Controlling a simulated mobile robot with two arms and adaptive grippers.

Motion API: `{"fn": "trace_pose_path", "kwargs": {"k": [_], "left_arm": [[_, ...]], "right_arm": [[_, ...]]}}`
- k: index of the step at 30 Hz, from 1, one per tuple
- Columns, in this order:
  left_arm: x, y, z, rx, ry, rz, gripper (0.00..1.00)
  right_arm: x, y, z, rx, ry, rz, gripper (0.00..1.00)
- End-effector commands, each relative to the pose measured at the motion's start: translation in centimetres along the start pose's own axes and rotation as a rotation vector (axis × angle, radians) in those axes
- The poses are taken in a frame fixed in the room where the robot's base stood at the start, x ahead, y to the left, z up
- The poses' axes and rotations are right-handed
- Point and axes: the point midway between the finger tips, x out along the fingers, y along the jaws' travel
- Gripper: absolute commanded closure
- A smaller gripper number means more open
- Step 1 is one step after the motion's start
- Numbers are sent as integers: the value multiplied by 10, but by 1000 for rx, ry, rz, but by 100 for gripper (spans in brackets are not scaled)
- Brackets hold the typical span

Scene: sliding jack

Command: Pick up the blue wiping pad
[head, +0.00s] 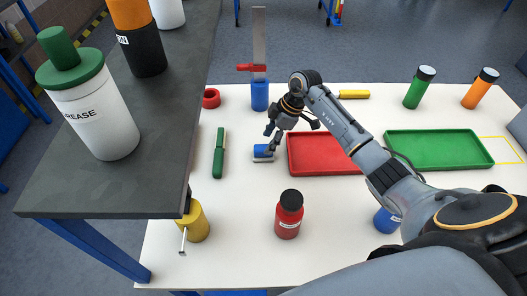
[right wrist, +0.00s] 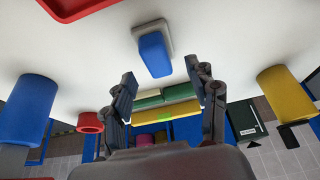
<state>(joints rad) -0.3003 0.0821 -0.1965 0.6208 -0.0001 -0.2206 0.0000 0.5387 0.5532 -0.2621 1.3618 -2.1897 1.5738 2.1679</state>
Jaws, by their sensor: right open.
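The blue wiping pad (head: 263,152) lies on the white table, a blue block on a pale grey base. In the right wrist view the pad (right wrist: 154,54) is ahead of the fingers, near the middle. My right gripper (head: 275,133) hangs just above and beside the pad in the head view. Its two fingers (right wrist: 160,74) are spread apart with nothing between them. The pad appears just beyond the fingertips, and I cannot tell the exact height gap. My left gripper is in neither view.
A red tray (head: 323,170) is right of the pad, and a green tray (head: 440,165) farther right. A green-handled tool (head: 218,155) lies to the left. A raised dark shelf (head: 120,185) stands left.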

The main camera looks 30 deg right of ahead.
Motion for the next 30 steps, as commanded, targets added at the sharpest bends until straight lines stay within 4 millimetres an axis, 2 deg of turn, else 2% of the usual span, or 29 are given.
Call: {"fn": "trace_pose_path", "kwargs": {"k": [3,9,18,20,27,30], "left_arm": [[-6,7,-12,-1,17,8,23],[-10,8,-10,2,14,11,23],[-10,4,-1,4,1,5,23],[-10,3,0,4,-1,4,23],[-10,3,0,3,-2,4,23],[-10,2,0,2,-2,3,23]], "right_arm": [[15,1,-2,3,1,-6,42],[43,3,-2,1,0,-4,42],[49,4,-1,0,-1,-1,42],[49,4,-1,0,-1,-1,52],[49,4,-1,0,-1,-1,100],[49,4,-1,0,0,-1,100]]}}
